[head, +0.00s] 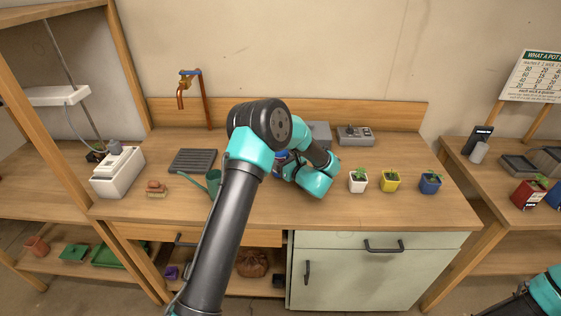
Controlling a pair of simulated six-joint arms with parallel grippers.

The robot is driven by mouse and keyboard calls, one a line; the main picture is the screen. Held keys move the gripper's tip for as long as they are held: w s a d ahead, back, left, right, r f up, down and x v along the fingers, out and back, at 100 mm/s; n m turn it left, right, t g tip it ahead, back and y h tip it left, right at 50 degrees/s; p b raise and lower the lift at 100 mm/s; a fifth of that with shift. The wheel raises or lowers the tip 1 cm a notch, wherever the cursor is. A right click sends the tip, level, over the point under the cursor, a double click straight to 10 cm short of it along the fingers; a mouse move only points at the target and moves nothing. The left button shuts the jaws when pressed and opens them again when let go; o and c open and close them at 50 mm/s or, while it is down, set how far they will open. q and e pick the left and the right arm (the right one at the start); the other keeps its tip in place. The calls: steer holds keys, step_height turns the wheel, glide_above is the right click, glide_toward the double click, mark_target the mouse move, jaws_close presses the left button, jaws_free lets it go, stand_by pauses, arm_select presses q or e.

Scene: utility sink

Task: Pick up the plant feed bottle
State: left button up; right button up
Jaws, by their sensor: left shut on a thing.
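My left arm reaches over the workbench and bends down at its middle. My left gripper (284,166) is low over the bench, mostly hidden behind my own arm links. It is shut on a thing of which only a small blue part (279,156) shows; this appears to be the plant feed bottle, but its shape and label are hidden. I cannot tell whether it touches the bench top. Only a teal part of my right arm shows at the bottom right corner; its gripper is out of view.
A green watering can (213,182) stands just left of my left arm. White (358,181), yellow (391,181) and blue (430,184) plant pots stand to the right. A dark ribbed tray (193,161) and white container (118,174) are left. The front right bench top is clear.

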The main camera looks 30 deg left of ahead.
mark_target(285, 156)
arm_select(q)
step_height(285, 156, up, 3)
steer(key=shift+s+d+r, duration=0.1)
steer(key=shift+s, duration=0.05)
steer(key=s+d+r, duration=0.1)
steer(key=s+d, duration=0.7)
steer(key=s, duration=0.5)
steer(key=shift+s, duration=0.25)
steer(key=shift+w, duration=0.1)
